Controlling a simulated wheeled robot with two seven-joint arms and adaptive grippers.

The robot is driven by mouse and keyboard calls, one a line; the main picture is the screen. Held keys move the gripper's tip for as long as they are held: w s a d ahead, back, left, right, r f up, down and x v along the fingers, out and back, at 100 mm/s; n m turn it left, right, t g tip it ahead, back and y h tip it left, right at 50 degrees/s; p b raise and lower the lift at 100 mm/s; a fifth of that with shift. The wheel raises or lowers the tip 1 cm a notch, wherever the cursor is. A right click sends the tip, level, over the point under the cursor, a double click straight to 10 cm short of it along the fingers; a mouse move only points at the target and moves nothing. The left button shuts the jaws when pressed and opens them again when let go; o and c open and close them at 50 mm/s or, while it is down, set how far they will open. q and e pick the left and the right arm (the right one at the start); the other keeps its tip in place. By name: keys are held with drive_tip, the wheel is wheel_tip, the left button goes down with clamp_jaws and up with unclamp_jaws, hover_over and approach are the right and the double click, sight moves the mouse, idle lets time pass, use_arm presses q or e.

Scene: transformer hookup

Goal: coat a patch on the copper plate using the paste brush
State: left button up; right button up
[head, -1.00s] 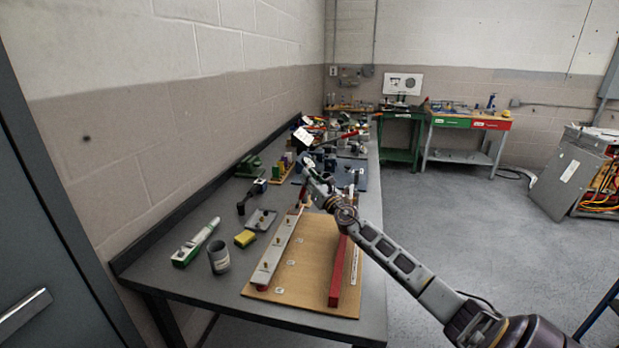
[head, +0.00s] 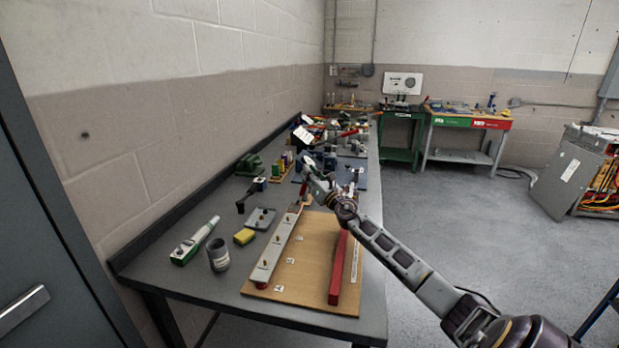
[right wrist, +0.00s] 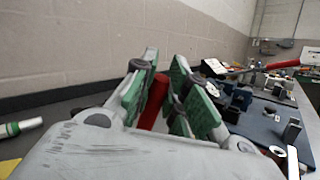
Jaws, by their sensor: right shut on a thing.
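My right gripper (head: 306,180) is over the far end of the wooden board, shut on a red handle, which I take to be the paste brush (head: 302,191). The handle also shows between the green-padded fingers in the right wrist view (right wrist: 155,103). It points down toward the far end of a long pale metal bar (head: 274,252) on the board. The brush tip is hidden or too small to make out, so I cannot tell whether it touches. I cannot clearly pick out the copper plate; a small brownish patch shows near the bar's far end. My left gripper is not in view.
The wooden board (head: 311,262) also carries a red bar (head: 338,268). A grey cup (head: 218,255), a yellow sponge-like block (head: 244,237), a small grey tray (head: 261,218) and a green-white tool (head: 195,241) stand left of it. The bench's far part is crowded.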

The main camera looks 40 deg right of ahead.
drive_tip(key=shift+s+a, duration=0.1)
drive_tip(key=shift+a, duration=0.1)
drive_tip(key=shift+s+a+p, duration=0.2)
drive_tip(key=shift+a+p, duration=0.05)
drive_tip(key=shift+p, duration=0.2)
drive_tip(key=shift+s+a, duration=0.25)
drive_tip(key=shift+w+d+b, duration=0.45)
drive_tip(key=shift+w+d, duration=0.15)
drive_tip(key=shift+d, duration=0.1)
drive_tip(key=shift+s+a, duration=0.1)
drive_tip(key=shift+a, duration=0.05)
idle(0.3)
